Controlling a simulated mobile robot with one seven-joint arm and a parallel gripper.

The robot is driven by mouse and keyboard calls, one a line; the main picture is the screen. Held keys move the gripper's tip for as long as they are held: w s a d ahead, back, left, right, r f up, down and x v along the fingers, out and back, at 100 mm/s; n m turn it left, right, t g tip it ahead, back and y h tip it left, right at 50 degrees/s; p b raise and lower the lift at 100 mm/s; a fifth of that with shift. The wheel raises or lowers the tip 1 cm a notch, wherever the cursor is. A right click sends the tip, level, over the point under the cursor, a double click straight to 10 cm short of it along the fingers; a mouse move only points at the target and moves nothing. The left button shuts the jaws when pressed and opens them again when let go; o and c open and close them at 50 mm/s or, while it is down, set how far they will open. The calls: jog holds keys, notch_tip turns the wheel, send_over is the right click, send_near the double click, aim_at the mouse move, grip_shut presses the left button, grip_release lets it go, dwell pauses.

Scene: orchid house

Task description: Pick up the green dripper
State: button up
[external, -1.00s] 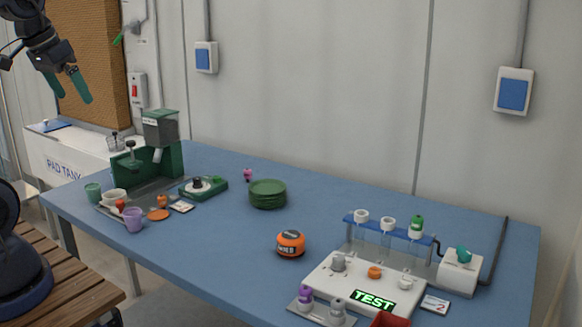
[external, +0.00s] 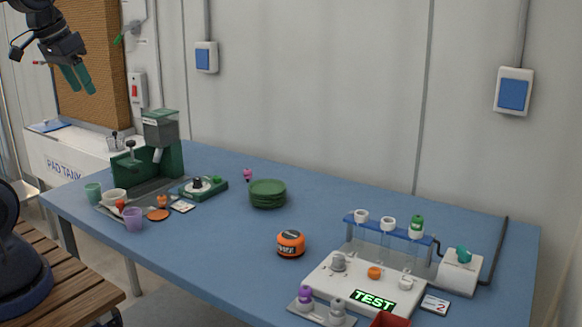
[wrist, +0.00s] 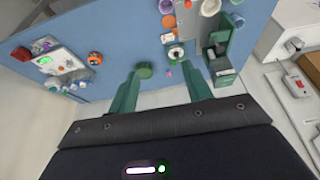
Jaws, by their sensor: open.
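A small green-topped piece (external: 416,228), which looks like the green dripper, stands upright at the right end of the blue rack (external: 388,229), beside two white-topped ones. I cannot make it out surely in the wrist view. My gripper (external: 82,89) is open and empty, high at the upper left of the external view, far from the rack. In the wrist view the two green fingers of my gripper (wrist: 162,85) are spread apart over the table, with the rack area off to the left.
The table's middle is mostly clear.

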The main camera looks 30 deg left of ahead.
jog(key=w+d+r+m, duration=0.1)
jog(key=w+d+r, duration=0.1)
jog(key=w+d, duration=0.45)
jog(key=w+d+r+m, duration=0.15)
jog(key=w+d, duration=0.25)
jog(key=w, duration=0.5)
jog(key=w+d+f+m+g+h, duration=0.1)
jog(key=w+d+m+g, duration=0.1)
jog(key=w+d, duration=1.05)
jog(key=m+g, duration=0.1)
jog(key=m, duration=0.3)
send_near(417, 217)
jog(key=f, duration=0.3)
jog(key=w+f, duration=0.1)
jog(key=f, duration=0.2)
jog(key=d+f, duration=0.1)
jog(key=f, duration=0.2)
jog(key=shift+w+f, duration=0.15)
jog(key=shift+f, duration=0.1)
jog(key=shift+c, duration=0.4)
